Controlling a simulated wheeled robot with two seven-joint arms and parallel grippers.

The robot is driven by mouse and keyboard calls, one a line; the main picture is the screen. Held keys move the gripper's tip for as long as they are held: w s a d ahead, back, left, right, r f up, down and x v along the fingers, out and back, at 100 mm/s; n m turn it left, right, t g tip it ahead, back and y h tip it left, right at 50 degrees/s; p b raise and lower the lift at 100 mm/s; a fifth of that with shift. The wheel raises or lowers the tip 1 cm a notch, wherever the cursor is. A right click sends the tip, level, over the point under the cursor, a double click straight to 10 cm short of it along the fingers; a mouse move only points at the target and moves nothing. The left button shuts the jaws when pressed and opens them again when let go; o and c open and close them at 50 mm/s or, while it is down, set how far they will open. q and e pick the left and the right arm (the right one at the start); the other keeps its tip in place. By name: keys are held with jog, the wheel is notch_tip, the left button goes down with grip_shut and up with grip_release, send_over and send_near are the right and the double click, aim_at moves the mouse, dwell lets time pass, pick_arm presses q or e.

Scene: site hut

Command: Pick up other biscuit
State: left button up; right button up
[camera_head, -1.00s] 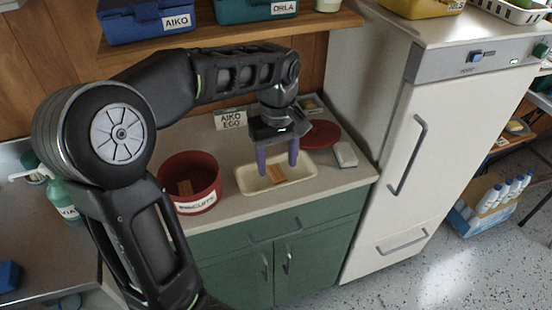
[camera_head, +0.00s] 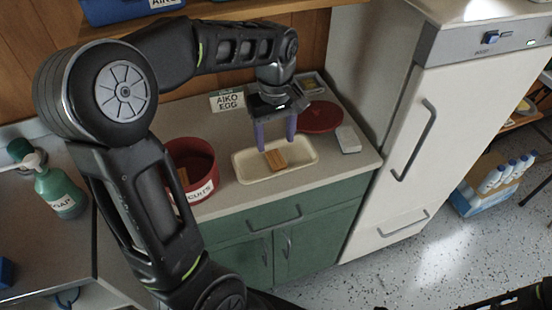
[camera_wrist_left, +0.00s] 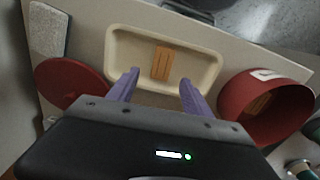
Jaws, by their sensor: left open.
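A tan biscuit (camera_head: 276,158) lies in the shallow cream tray (camera_head: 303,161) on the counter. In the left wrist view the biscuit (camera_wrist_left: 161,62) shows a dark line along its middle. My left gripper (camera_head: 277,144) is open and empty, its purple fingers pointing down at the tray. In the left wrist view its fingertips (camera_wrist_left: 159,77) are either side of the biscuit's near end, apart from it. The red biscuit tin (camera_head: 203,160) stands open left of the tray, and another biscuit (camera_wrist_left: 258,103) shows inside it. My right gripper is not in view.
A red round lid (camera_head: 320,117) lies behind the tray and a pale block (camera_head: 348,139) to its right. A sign (camera_head: 228,101) stands behind. The white fridge (camera_head: 440,130) rises at right. A green soap bottle (camera_head: 58,190) stands at left.

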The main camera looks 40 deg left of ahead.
aim_at(274, 156)
pick_arm(q)
jog(key=shift+a+f+p, duration=0.1)
jog(key=shift+f+p, duration=0.4)
jog(key=shift+f, duration=2.15)
grip_shut()
